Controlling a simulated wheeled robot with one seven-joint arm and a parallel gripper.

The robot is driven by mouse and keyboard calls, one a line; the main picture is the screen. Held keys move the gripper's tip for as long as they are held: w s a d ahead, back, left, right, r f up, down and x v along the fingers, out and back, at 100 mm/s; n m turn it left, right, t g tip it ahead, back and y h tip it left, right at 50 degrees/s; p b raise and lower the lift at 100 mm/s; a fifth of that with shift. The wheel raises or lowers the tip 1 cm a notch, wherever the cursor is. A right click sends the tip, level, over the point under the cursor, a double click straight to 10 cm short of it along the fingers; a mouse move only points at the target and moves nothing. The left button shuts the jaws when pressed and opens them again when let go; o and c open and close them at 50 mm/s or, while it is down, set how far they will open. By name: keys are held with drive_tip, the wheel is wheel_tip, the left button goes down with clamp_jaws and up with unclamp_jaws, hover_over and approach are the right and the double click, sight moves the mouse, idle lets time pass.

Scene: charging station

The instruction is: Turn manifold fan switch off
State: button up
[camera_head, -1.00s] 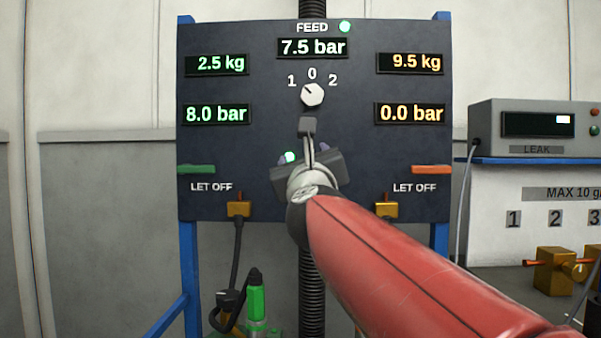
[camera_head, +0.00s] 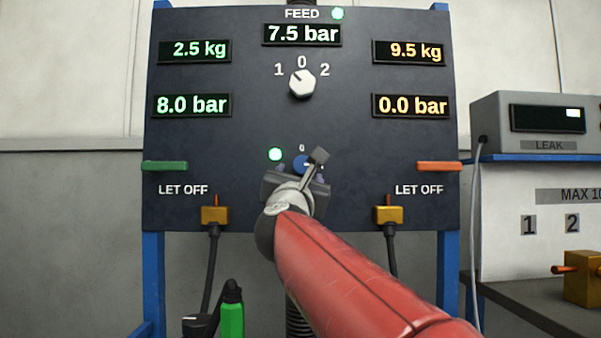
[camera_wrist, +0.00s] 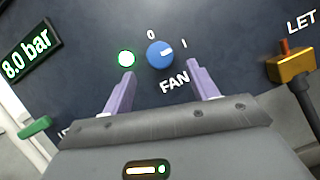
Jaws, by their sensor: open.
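The fan switch is a round blue knob (camera_wrist: 160,54) with a white mark, labelled FAN, on the dark panel. In the wrist view its mark points right, toward the "I", with "0" at its upper left. In the head view the blue knob (camera_head: 301,163) is partly hidden by my arm. A green lamp (camera_wrist: 126,58) glows beside it. My gripper (camera_wrist: 160,80) is open, with its two purple fingers apart below the knob in the wrist view. The knob shows beyond and between the fingertips, with nothing held.
A white selector knob (camera_head: 302,83) sits higher on the panel, marked 1, 0, 2. Green (camera_head: 164,166) and orange (camera_head: 439,166) levers stick out at the sides. Brass fittings (camera_head: 215,215) with hoses are below. A leak meter (camera_head: 530,120) stands at right.

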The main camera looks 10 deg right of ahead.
sight(302, 167)
drive_tip(key=p+x, duration=0.2)
drive_tip(key=x, duration=0.4)
drive_tip(key=shift+c, duration=0.5)
drive_tip(key=c, duration=0.9)
drive_tip(key=shift+d, duration=0.1)
